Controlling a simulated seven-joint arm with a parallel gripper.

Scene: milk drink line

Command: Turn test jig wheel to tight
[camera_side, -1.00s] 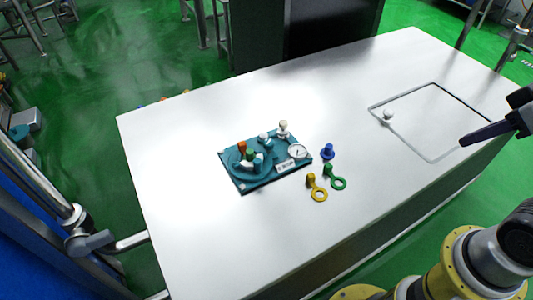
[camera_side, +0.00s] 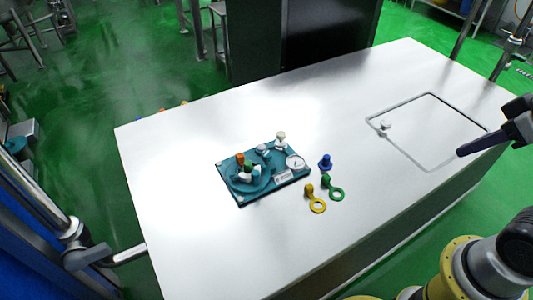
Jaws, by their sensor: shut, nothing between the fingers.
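The test jig (camera_side: 283,177) is a teal plate lying on the white table, left of centre. It carries a round teal disc with an orange knob (camera_side: 240,158) and a dark green knob, a pale knob, an upright white-topped part (camera_side: 281,137) and a white dial gauge (camera_side: 296,162). Which part is the wheel, and any tight marking, are too small to tell. My gripper (camera_side: 461,153) is at the right edge, its dark fingers shut and empty, pointing left. It is over the table's right end, far from the jig and touching nothing that I can see.
A blue peg (camera_side: 325,162), a green ring-handled piece (camera_side: 335,193) and a yellow one (camera_side: 317,205) lie right of the jig. A square outlined panel (camera_side: 430,97) with a small white knob (camera_side: 385,124) is at the right.

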